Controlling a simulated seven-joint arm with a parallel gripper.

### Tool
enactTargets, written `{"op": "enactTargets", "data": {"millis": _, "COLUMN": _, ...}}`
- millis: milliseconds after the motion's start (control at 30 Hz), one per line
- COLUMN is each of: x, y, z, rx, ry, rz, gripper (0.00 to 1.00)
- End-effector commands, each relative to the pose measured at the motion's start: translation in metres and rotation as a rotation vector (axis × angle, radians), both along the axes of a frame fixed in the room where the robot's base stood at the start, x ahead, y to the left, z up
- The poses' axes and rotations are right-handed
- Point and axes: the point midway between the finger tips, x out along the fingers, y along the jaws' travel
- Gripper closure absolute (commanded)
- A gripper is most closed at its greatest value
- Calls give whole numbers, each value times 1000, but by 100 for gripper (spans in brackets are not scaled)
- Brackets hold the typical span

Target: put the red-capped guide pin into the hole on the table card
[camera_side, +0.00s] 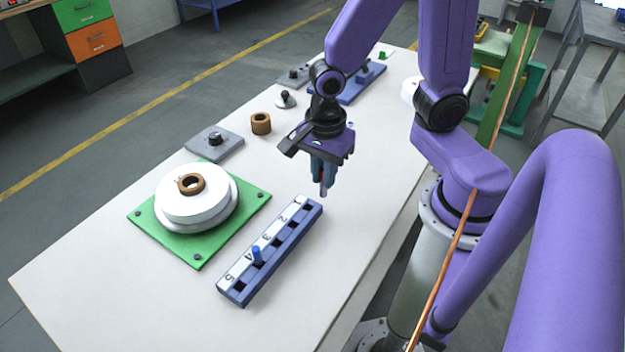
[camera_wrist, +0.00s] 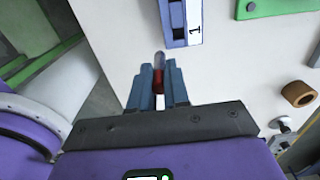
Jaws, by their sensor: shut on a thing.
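My gripper (camera_side: 323,180) is shut on the red-capped guide pin (camera_side: 323,187), which hangs below the fingers above the table. In the wrist view, the pin's red cap (camera_wrist: 158,76) sits between the two blue-grey fingers, with its pale shaft extending beyond them. A blue block (camera_side: 232,294) with a white numbered strip and a row of square holes lies below and left of the gripper. A blue peg (camera_side: 256,254) stands in the block beside number 4. I cannot tell which part is the table card.
A green plate (camera_side: 195,257) carries a white round hub with a brown ring (camera_side: 191,184). A grey plate with a knob (camera_side: 214,141), a brown ring (camera_side: 261,123) and a small black-knobbed part (camera_side: 286,98) stand behind. The white tabletop's near left area is clear.

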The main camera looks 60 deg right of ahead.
Motion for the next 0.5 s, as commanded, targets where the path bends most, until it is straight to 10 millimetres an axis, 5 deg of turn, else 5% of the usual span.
{"op": "enactTargets", "data": {"millis": 500, "x": -43, "y": -12, "z": 33, "rx": 2, "ry": -1, "rz": 4, "gripper": 100}}
